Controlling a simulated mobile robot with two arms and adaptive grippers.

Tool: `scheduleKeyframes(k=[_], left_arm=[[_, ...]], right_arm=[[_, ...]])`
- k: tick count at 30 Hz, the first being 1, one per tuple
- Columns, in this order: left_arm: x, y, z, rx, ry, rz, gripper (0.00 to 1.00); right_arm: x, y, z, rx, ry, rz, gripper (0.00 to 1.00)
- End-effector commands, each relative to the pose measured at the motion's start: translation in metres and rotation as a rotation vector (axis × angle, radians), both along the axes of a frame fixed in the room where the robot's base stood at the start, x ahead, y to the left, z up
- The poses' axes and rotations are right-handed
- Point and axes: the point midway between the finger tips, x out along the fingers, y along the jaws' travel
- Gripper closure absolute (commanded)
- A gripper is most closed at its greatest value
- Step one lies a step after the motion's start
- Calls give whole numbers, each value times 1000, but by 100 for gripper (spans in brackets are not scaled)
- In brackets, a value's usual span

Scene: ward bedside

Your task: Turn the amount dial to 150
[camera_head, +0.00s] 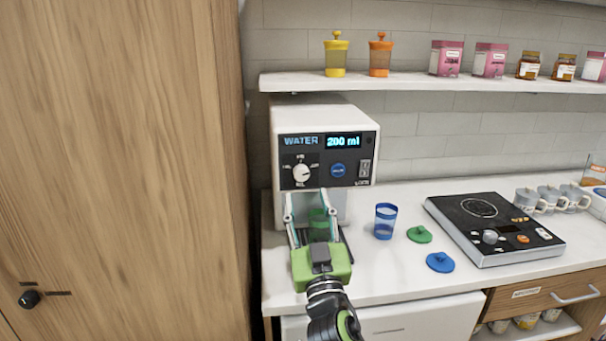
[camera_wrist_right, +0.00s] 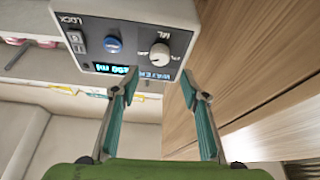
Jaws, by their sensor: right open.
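In the right wrist view the dial (camera_wrist_right: 159,52) appears upside down, just beyond the fingertips. My right gripper (camera_head: 306,196) is open and empty, in front of the dispenser and just below the dial. In the wrist view its fingers (camera_wrist_right: 158,80) are spread and apart from the knob. My left gripper is not in view.
A blue button (camera_head: 338,170) and a lock switch (camera_head: 364,168) share the panel. A green cup (camera_head: 318,224) is partly hidden behind my gripper. A blue cup (camera_head: 385,221), green lid (camera_head: 419,234) and blue lid (camera_head: 440,262) stand right. A wooden cabinet (camera_head: 120,150) closes off the left.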

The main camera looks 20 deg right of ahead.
Motion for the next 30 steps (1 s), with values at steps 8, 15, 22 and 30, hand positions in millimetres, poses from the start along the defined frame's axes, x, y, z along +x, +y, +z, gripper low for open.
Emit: scheduleKeyframes(k=[8, 15, 22, 30], left_arm=[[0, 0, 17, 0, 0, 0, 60], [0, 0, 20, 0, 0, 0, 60], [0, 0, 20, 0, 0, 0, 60], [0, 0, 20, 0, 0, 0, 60]], right_arm=[[46, -10, 21, -1, 1, -2, 59], [61, -12, 25, 0, 2, 0, 59], [61, -12, 25, 0, 2, 0, 59], [61, -12, 25, 0, 2, 0, 97]])
